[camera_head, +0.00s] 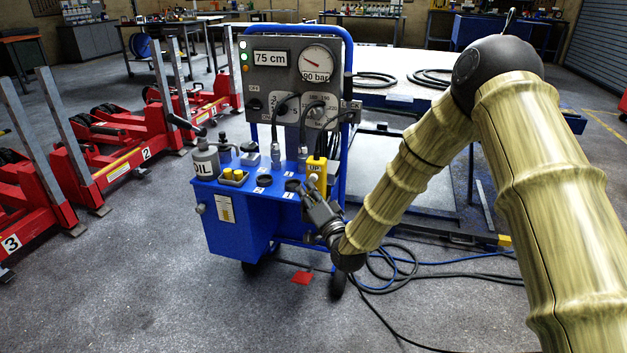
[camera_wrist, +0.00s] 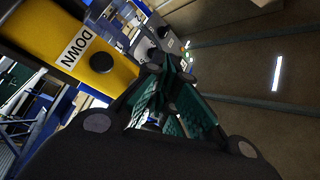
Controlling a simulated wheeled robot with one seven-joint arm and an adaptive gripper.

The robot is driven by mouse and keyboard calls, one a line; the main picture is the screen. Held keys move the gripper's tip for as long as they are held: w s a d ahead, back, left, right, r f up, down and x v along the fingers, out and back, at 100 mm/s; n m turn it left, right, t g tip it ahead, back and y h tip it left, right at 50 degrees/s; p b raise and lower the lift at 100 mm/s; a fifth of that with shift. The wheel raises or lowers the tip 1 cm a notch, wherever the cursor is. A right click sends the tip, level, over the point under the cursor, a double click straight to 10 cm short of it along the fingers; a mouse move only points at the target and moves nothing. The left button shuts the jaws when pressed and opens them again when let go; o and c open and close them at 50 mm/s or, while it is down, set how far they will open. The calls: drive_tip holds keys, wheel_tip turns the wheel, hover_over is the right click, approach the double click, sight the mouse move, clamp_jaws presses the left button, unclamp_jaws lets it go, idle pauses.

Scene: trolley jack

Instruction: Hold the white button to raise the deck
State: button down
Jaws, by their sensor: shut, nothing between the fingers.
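The yellow control box (camera_head: 317,166) marked UP stands at the right end of a blue trolley (camera_head: 235,232). The white button (camera_head: 313,178) shows low on its front, just above my gripper (camera_head: 309,190). The gripper is shut and empty, its tips close to the button; I cannot tell whether they touch. In the wrist view the yellow box (camera_wrist: 62,45) has a DOWN label and a black button (camera_wrist: 101,62), left of my gripper (camera_wrist: 155,72); the white button cannot be made out there. The pale deck (camera_head: 400,62) lies behind the trolley. The panel display (camera_head: 271,58) reads 75 cm.
A pressure gauge (camera_head: 317,62) is marked 90 bar. An oil bottle (camera_head: 206,160) and yellow-topped tray (camera_head: 233,177) stand on the trolley's left. Red jacks (camera_head: 120,150) stand at left. Hoses (camera_head: 400,262) lie on the floor at right; the front floor is mostly clear.

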drive_tip(key=shift+w, duration=0.2)
drive_tip(key=shift+w+d, duration=0.1)
drive_tip(key=shift+w, duration=0.1)
drive_tip(key=shift+w+d, duration=0.2)
drive_tip(key=shift+w, duration=0.4)
idle(2.1)
drive_tip(key=shift+s, duration=0.15)
drive_tip(key=shift+s+a, duration=0.3)
drive_tip(key=shift+s, duration=0.55)
drive_tip(key=shift+s+a+p, duration=0.15)
drive_tip(key=shift+s+a, duration=0.1)
drive_tip(key=shift+s, duration=0.55)
drive_tip(key=shift+s+a+p, duration=0.2)
drive_tip(key=shift+s+a, duration=0.1)
drive_tip(key=shift+s, duration=0.45)
drive_tip(key=shift+s+a+p, duration=0.15)
drive_tip(key=shift+s+a, duration=0.1)
drive_tip(key=shift+s, duration=0.55)
